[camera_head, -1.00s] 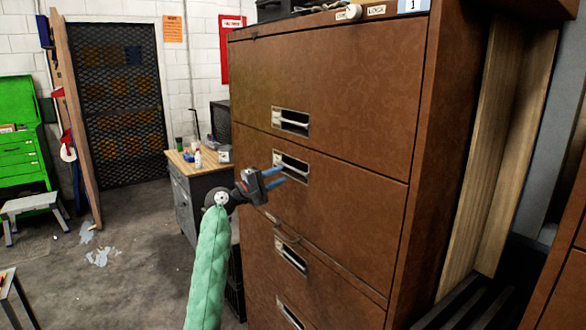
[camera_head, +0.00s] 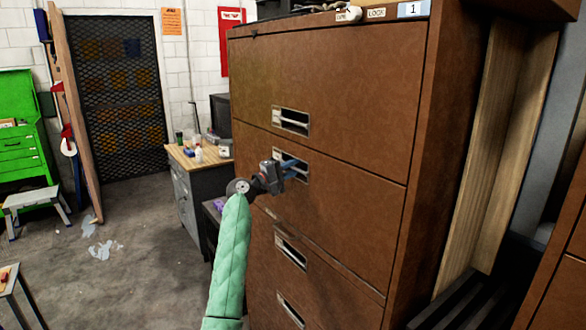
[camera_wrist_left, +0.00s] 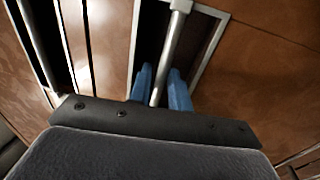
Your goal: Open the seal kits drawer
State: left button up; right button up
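The brown cabinet (camera_head: 350,85) fills the middle right of the head view, with several drawers that have recessed metal-framed handles. No label reading seal kits is legible. My left gripper (camera_head: 296,169) is at the handle recess (camera_head: 303,178) of the second drawer from the top (camera_head: 350,180). In the left wrist view, its two blue fingers (camera_wrist_left: 161,88) reach into the recess, one on each side of the metal handle bar (camera_wrist_left: 170,50). They look apart, with the bar between them. All visible drawers are shut. My right gripper is not in view.
A wood-topped workbench (camera_head: 182,158) with small bottles stands left of the cabinet. A green tool cabinet (camera_head: 17,150) and a step stool (camera_head: 36,201) are farther left. The floor (camera_head: 130,265) between is largely clear.

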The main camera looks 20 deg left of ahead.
pick_arm(q)
grip_shut()
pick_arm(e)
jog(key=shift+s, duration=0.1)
pick_arm(q)
jog(key=shift+a, duration=0.1)
